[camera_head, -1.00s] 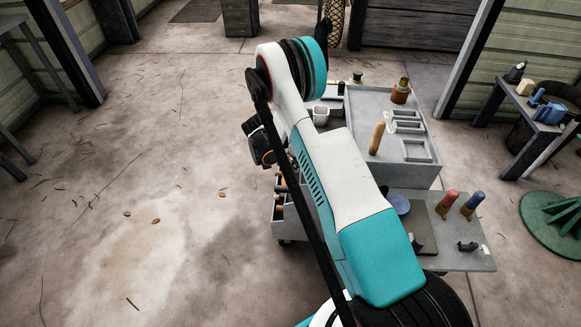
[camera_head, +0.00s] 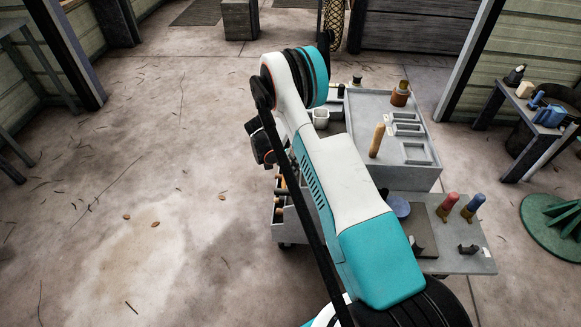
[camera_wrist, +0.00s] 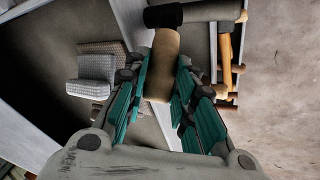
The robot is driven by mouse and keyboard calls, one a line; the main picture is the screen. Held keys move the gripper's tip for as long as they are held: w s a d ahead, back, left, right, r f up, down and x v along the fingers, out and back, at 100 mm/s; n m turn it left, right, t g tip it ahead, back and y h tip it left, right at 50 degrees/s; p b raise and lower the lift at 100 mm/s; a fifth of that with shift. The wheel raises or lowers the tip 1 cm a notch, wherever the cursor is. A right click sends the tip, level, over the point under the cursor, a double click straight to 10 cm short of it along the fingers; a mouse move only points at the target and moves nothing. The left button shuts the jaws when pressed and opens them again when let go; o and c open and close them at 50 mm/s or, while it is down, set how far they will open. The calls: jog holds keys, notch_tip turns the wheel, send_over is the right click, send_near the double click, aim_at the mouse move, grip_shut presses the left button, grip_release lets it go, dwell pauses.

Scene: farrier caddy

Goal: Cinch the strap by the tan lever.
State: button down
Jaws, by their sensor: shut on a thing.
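In the wrist view, my gripper (camera_wrist: 161,78) has its teal-padded fingers on either side of a tan, rounded bar (camera_wrist: 164,48), which looks like the tan lever. The gripper is shut on it. The bar's upper end lies by a black cylinder (camera_wrist: 190,14); I cannot tell whether they are joined. No strap can be made out. In the head view, my arm hides the gripper's fingertips and the held bar. A separate tan upright handle (camera_head: 377,140) stands on the grey caddy (camera_head: 357,104), to the right of my arm.
Wooden-handled tools (camera_wrist: 226,62) sit close to the right of the gripper in the wrist view. Grey textured blocks (camera_wrist: 97,68) lie to the left. Floor left of the caddy is clear.

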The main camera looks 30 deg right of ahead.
jog(key=shift+w+d+f+g, duration=0.1)
jog(key=shift+w+f+g, duration=0.1)
jog(key=shift+g, duration=0.1)
jog(key=c, duration=1.3)
grip_release()
jog(key=shift+r, duration=0.15)
jog(key=v, duration=1.2)
jog(key=shift+d, duration=0.1)
